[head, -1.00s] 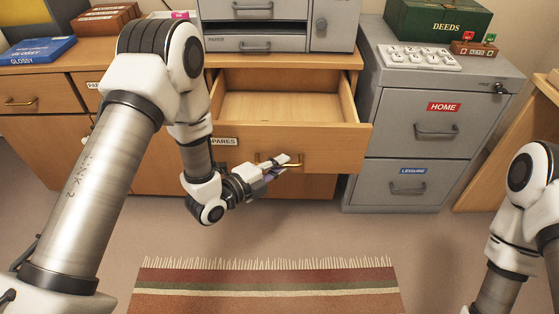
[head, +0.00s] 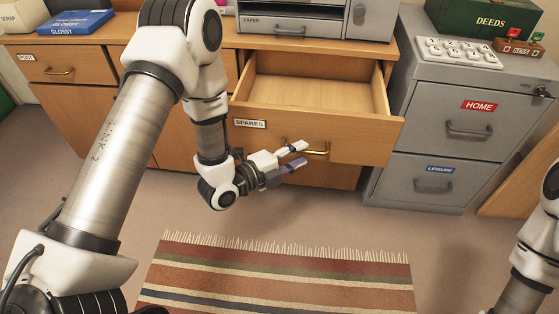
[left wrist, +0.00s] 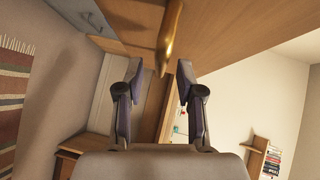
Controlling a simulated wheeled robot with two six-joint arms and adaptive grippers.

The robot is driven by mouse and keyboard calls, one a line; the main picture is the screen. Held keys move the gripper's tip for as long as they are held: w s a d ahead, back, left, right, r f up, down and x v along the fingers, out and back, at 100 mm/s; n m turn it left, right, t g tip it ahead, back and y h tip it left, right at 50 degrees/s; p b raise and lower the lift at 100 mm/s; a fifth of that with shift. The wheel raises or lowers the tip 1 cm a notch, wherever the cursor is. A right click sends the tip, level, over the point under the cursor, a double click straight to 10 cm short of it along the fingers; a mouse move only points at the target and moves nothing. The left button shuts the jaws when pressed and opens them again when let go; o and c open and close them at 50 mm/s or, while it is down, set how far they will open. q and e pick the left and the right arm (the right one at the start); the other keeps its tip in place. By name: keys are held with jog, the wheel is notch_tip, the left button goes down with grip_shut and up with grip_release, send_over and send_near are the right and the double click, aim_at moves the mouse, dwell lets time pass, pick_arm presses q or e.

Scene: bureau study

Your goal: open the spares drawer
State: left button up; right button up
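The spares drawer (head: 352,140) is pulled well out of the wooden bureau and looks empty inside. Its SPARES label (head: 249,123) is at the left of the drawer front. A brass handle (head: 318,150) sits on the front and also shows in the left wrist view (left wrist: 171,35). My left gripper (head: 298,156) is open just in front of and left of the handle. In the left wrist view its fingers are spread, with the handle beyond the tips and nothing held. My right arm shows at the right edge; its gripper is out of view.
A grey filing cabinet (head: 400,185) with HOME and LEISURE drawers stands right of the open drawer. A closed POST drawer (head: 75,67) is at the left. A striped rug (head: 290,272) lies on clear floor in front.

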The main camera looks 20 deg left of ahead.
pick_arm(q)
jog(key=v, duration=0.9)
jog(key=shift+s+f, duration=0.1)
jog(key=shift+s, duration=0.1)
